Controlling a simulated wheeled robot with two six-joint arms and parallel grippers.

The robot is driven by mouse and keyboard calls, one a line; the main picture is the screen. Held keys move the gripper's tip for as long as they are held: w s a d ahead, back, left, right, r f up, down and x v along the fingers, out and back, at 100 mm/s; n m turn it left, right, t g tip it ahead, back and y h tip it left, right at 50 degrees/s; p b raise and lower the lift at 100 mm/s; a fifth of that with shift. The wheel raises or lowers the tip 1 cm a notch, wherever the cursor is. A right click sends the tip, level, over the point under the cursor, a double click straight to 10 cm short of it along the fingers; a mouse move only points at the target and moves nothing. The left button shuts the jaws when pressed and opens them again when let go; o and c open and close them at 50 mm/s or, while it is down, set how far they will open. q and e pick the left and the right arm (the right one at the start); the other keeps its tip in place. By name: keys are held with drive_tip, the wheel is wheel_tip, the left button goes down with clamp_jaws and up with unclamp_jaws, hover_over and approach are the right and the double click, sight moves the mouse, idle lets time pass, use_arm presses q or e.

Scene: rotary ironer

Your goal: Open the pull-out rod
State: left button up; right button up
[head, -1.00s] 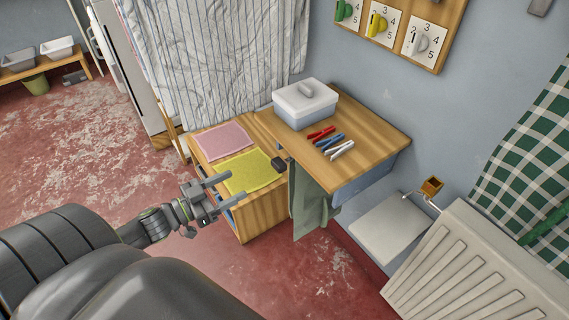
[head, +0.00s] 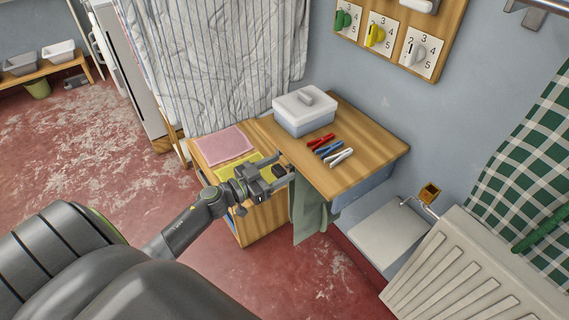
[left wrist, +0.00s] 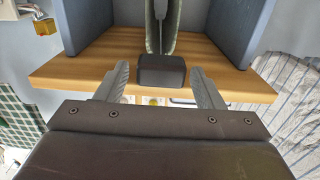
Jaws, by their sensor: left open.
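The pull-out rod's dark end block (head: 279,170) sits under the wooden tabletop's left edge, by the hanging green cloth (head: 310,212). In the left wrist view the end block (left wrist: 162,71) is in the middle, with the green cloth (left wrist: 160,25) behind it. The rod itself is mostly hidden behind the block. My left gripper (head: 279,168) is open at the block. In the left wrist view its two fingers (left wrist: 161,76) lie on either side of the block, with a gap on each side. My right gripper is not in view.
The wooden tabletop (head: 375,140) holds a lidded white box (head: 304,108) and several pegs (head: 330,149). A low wooden cabinet (head: 262,220) with pink (head: 222,144) and yellow cloths stands below left. A white radiator (head: 460,270) stands right. The red floor in front is clear.

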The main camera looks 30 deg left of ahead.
use_arm(q)
drive_tip(key=shift+x, duration=0.9)
drive_tip(key=shift+w+d, duration=0.1)
drive_tip(key=shift+w, duration=0.1)
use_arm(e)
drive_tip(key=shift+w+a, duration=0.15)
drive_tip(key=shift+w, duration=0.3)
